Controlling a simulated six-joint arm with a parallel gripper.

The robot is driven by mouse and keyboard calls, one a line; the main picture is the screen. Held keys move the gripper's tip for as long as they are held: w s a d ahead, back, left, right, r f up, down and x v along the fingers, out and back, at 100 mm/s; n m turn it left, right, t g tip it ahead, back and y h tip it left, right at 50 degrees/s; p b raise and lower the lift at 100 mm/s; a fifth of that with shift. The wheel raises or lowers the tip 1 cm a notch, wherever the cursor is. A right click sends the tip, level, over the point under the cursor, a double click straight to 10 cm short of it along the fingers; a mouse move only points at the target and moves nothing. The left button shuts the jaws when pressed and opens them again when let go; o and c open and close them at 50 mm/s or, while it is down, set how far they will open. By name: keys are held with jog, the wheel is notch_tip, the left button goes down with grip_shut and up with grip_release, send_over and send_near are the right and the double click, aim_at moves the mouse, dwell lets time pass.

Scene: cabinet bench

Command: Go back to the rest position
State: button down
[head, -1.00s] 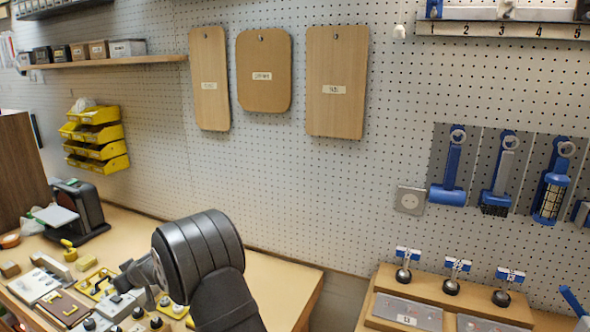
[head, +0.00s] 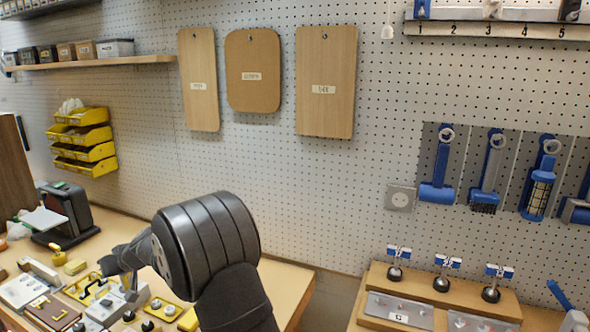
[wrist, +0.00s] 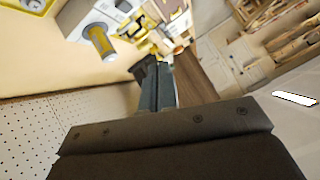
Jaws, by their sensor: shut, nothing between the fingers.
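My gripper (head: 122,272) is at the lower left in the head view, above the left bench with its small fixtures. My dark arm link hides part of the bench there. In the wrist view my gripper's fingers (wrist: 157,88) are together, with nothing seen between them. The fingers appear clear of the bench, but I cannot tell the exact gap.
The left bench (head: 285,285) carries a black machine (head: 68,210), a brown panel (head: 50,310) and several small parts. A wooden stand (head: 440,297) with three knobs is at the right. Yellow bins (head: 85,140) and blue tools (head: 440,165) hang on the pegboard.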

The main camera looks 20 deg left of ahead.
jog(key=d+r+m+h, duration=0.2)
jog(key=d+r+m, duration=0.1)
jog(key=r+m, duration=0.3)
jog(key=shift+s+d+r+m, duration=0.2)
jog(key=shift+s+d+m, duration=0.1)
jog(key=shift+m, duration=0.3)
dwell(0.3)
jog(key=c, duration=2.2)
grip_release()
jog(key=c, duration=0.7)
grip_release()
jog(key=shift+w+f, duration=0.1)
jog(key=o, duration=0.7)
jog(key=w+d+f+m, duration=0.2)
jog(key=w+f, duration=0.2)
jog(key=shift+d+f, duration=0.2)
jog(key=shift+d, duration=0.1)
jog(key=w+d+f+m+t, duration=0.1)
jog(key=w+d+f+m, duration=0.4)
jog(key=w+d+f, duration=0.3)
jog(key=x, duration=1.1)
jog(key=shift+s+a+r, duration=0.15)
